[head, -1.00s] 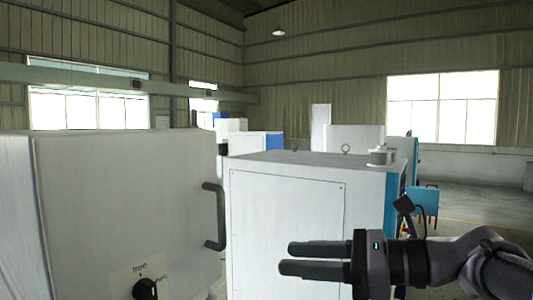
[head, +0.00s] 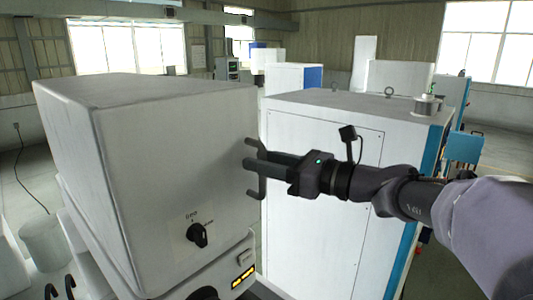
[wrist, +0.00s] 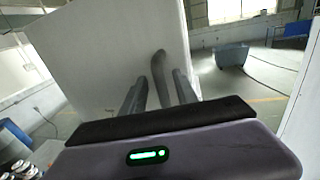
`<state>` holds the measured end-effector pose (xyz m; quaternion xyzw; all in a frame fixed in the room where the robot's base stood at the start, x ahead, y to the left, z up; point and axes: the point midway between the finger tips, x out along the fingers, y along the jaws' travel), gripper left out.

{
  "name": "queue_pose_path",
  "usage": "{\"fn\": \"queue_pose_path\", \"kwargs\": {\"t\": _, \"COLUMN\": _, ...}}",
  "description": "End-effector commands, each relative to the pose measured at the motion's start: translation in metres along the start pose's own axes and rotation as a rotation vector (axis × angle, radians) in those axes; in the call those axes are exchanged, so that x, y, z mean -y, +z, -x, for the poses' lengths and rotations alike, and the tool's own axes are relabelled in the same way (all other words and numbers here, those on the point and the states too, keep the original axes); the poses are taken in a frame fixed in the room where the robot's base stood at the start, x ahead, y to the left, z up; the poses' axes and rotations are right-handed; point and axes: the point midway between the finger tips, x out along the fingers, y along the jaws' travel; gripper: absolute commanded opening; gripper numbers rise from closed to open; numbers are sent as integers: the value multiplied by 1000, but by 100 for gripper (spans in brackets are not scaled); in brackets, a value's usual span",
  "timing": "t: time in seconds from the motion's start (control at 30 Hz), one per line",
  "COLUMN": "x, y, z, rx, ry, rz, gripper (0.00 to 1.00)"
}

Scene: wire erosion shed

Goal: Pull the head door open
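The head door is the pale front face (head: 165,150) of a white box-shaped machine head, and I see no gap along its edges. A dark bar handle (head: 261,188) stands upright near its right edge. A black knob (head: 198,236) with a small label sits low on the door; I cannot tell its setting. My gripper (head: 252,154) is at the handle, its fingers reaching across from the right. In the wrist view the handle (wrist: 160,73) stands between the two spread fingers, with space visible beside it, so the gripper looks open around it. Contact with the handle cannot be made out.
A white cabinet (head: 310,190) with an eyebolt and a metal fitting on top stands close behind my gripper. A blue cart (head: 465,147) is farther right. A pale bin (head: 45,243) stands on the floor at left. Open floor lies at far right.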

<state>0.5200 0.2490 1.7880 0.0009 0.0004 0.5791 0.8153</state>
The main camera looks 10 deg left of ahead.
Motion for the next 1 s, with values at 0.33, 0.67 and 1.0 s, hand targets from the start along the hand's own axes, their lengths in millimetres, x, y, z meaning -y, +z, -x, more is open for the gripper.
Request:
{"fn": "queue_pose_path", "kwargs": {"t": 0.33, "x": 0, "y": -1, "z": -5, "rx": -1, "ry": -1, "rz": 1, "gripper": 32}}
{"fn": "queue_pose_path", "kwargs": {"t": 0.67, "x": 0, "y": -1, "z": -4, "rx": -1, "ry": -1, "rz": 1, "gripper": 0}}
{"fn": "queue_pose_path", "kwargs": {"t": 1.0, "x": 0, "y": -1, "z": -4, "rx": -1, "ry": 0, "rz": 1, "gripper": 0}}
